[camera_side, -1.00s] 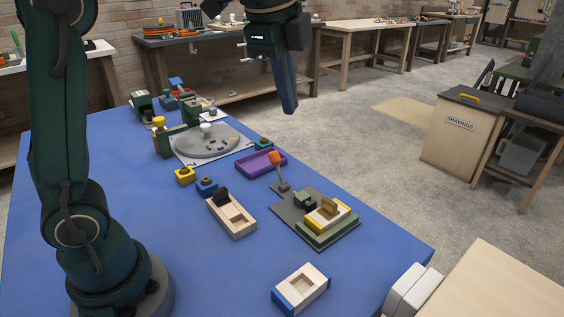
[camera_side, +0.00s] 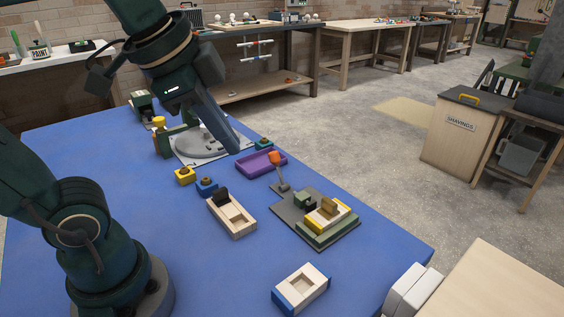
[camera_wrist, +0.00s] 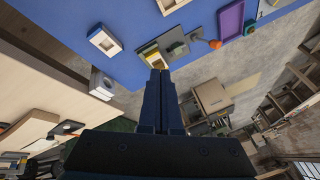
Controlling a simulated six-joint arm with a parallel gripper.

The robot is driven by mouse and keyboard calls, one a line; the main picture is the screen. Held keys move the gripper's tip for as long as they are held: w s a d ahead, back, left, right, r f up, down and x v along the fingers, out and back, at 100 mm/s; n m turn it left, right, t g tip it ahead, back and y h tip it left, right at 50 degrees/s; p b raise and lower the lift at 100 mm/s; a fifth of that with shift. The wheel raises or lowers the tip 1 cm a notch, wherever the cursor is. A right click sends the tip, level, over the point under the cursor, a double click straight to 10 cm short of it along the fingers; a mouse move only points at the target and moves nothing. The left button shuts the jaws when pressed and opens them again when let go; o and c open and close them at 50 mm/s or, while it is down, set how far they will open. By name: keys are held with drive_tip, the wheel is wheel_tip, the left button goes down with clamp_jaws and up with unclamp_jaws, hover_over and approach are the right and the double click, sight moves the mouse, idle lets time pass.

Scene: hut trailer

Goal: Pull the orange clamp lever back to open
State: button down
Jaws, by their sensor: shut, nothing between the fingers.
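The orange clamp lever (camera_side: 275,157) stands up on a thin dark stem at the back left of the grey clamp plate (camera_side: 286,208).
A purple tray (camera_side: 261,163) lies just behind the lever. A grey round turntable (camera_side: 207,142) is at the back left. A wooden box (camera_side: 232,216) and a blue-ended wooden block (camera_side: 301,288) lie in front. The blue table is clear between them.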

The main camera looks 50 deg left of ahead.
drive_tip(key=s+f+n, duration=0.3)
drive_tip(key=f+n, duration=0.1)
drive_tip(key=f, duration=0.1)
drive_tip(key=shift+s+d+f, duration=0.15)
drive_tip(key=shift+s+d, duration=0.15)
drive_tip(key=shift+s, duration=0.05)
drive_tip(key=shift+h, duration=0.3)
drive_tip(key=f+n, duration=0.1)
drive_tip(key=n, duration=0.1)
drive_tip(key=shift+d+f+n, duration=0.15)
drive_tip(key=shift+f+n, duration=0.25)
